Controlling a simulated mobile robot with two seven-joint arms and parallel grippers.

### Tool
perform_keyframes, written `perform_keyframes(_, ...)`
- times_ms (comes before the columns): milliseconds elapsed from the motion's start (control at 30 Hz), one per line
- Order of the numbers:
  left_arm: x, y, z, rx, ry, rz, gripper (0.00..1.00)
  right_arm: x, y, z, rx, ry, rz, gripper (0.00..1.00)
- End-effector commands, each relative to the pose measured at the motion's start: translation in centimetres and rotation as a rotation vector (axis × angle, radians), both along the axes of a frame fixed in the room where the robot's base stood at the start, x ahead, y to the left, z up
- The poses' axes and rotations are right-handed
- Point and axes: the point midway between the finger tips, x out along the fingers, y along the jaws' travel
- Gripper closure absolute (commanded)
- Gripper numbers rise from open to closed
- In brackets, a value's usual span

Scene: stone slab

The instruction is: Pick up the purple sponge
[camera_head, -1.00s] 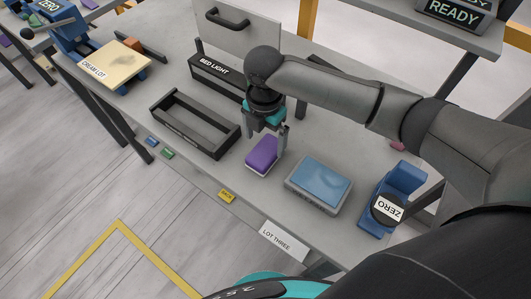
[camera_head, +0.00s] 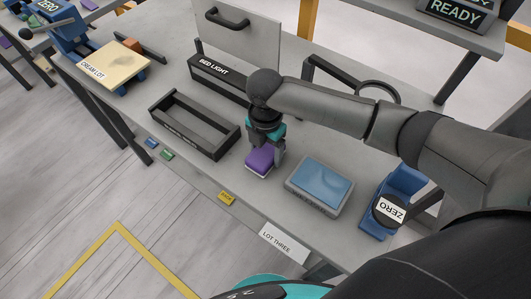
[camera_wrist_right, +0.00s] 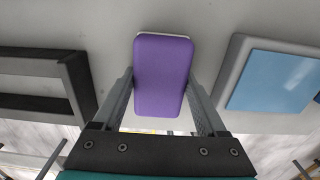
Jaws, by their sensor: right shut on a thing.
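The purple sponge (camera_head: 260,161) is a block with a pale underside, on the grey table between a black tray and a blue-topped block. My right gripper (camera_head: 265,152) is down over it, with its fingers at the sponge's two sides. In the right wrist view the purple sponge (camera_wrist_right: 162,75) sits between the two fingers of my right gripper (camera_wrist_right: 163,100), which is shut on it. I cannot tell whether the sponge is clear of the table. My left gripper is not in view.
A black open tray (camera_head: 175,137) stands left of the sponge. A grey block with a blue top (camera_head: 319,186) is close on the right, with a blue stand (camera_head: 404,182) marked ZERO beyond it. A black BED LIGHT box (camera_head: 217,77) is behind. The table's front edge is near.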

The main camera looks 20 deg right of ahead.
Motion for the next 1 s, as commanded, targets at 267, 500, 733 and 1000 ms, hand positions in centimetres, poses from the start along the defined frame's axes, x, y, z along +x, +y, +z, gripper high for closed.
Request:
perform_keyframes(267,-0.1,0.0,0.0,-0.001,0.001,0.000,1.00,0.0,0.0,0.0,-0.001,-0.001,0.000,0.78)
perform_keyframes(500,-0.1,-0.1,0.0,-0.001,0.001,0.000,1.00,0.0,0.0,0.1,-0.001,-0.001,0.000,0.79)
perform_keyframes(733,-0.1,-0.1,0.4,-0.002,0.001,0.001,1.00,0.1,-0.1,1.7,0.000,-0.003,-0.001,0.79)
perform_keyframes(1000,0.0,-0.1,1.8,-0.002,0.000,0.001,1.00,0.2,0.0,7.9,0.002,-0.007,0.001,0.79)
